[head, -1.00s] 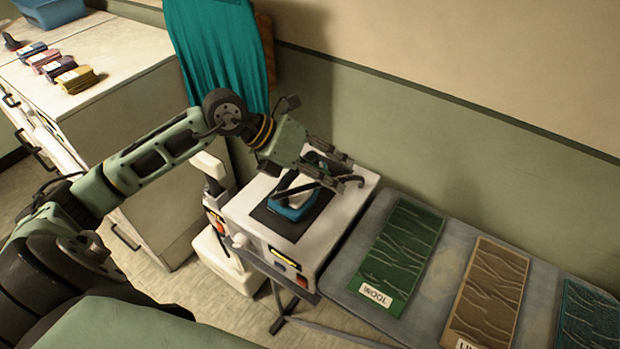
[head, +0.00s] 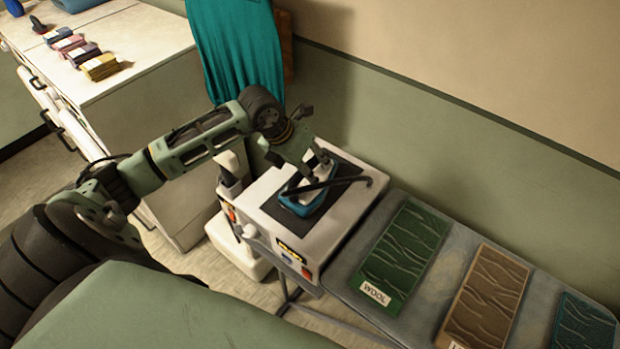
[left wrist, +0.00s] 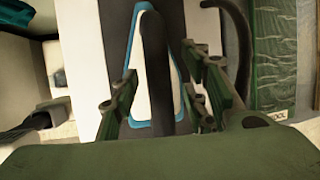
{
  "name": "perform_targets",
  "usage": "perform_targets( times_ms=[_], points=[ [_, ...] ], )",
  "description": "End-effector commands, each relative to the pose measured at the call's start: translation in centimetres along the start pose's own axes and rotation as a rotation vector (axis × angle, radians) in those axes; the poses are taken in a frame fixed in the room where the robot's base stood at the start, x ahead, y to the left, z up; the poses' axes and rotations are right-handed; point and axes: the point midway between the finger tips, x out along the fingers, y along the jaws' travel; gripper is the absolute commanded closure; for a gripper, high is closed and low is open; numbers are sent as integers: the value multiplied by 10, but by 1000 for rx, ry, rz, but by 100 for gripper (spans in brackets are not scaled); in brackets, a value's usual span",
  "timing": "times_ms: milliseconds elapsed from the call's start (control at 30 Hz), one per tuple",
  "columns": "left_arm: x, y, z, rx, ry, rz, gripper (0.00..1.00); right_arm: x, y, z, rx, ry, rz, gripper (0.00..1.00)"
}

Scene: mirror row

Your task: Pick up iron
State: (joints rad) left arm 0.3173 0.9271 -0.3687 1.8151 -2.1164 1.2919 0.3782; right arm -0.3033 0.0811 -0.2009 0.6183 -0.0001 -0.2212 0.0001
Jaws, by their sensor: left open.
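The iron (head: 297,208) has a white and teal body and a black handle. It sits on the dark pad of the white steam station beside the ironing board. My left gripper (head: 318,179) is right over the iron in the head view and covers part of it. In the left wrist view the open fingers (left wrist: 160,105) stand on either side of the black handle (left wrist: 157,65), and the iron's teal edge (left wrist: 131,40) shows around it. My right gripper is not in view.
The steam station (head: 331,222) stands at the left end of the ironing board (head: 440,268). Green, brown and teal fabric panels lie on the board. A teal garment (head: 237,55) hangs on the wall behind. A white cabinet (head: 150,105) with folded cloths stands at left.

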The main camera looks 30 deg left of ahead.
Motion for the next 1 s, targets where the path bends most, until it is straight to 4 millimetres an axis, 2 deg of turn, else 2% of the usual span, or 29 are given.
perform_targets(
  times_ms=[233,700,1000],
  points=[
    [2,0,0,1,-1,1,60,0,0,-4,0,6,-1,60],
    [1,0,0,0,-1,1,100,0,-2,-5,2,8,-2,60],
    [1,1,0,-1,-1,1,100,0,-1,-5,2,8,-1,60]
  ],
)
